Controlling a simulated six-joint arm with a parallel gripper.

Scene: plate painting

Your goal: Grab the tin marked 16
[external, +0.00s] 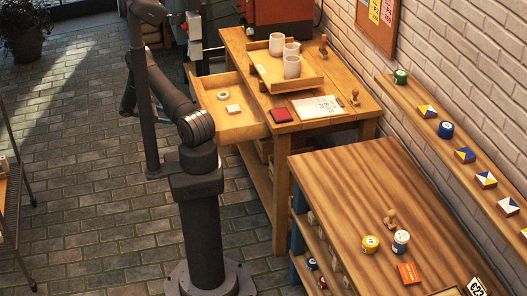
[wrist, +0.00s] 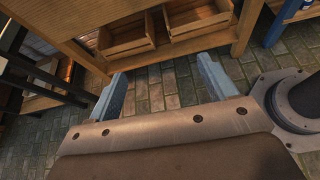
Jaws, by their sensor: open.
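Several tins show in the external view. A yellow-topped tin (external: 370,244) and a white-topped tin with a dark side (external: 401,242) stand on the striped wooden counter. A green tin (external: 401,76) and a blue tin (external: 446,130) stand on the wall shelf. Their markings are too small for me to read, so I cannot tell which is 16. In the wrist view my gripper (wrist: 162,84) is open and empty, its two blue-grey fingers wide apart above the brick floor. No tin shows between or near the fingers.
The workbench (external: 345,108) has an open drawer (external: 229,126), a tray (external: 298,80) with white cups, a red pad and a clipboard. A wooden stamp (external: 390,219) and an orange card (external: 408,273) lie near the counter tins. Wooden boxes (wrist: 127,36) sit under a bench.

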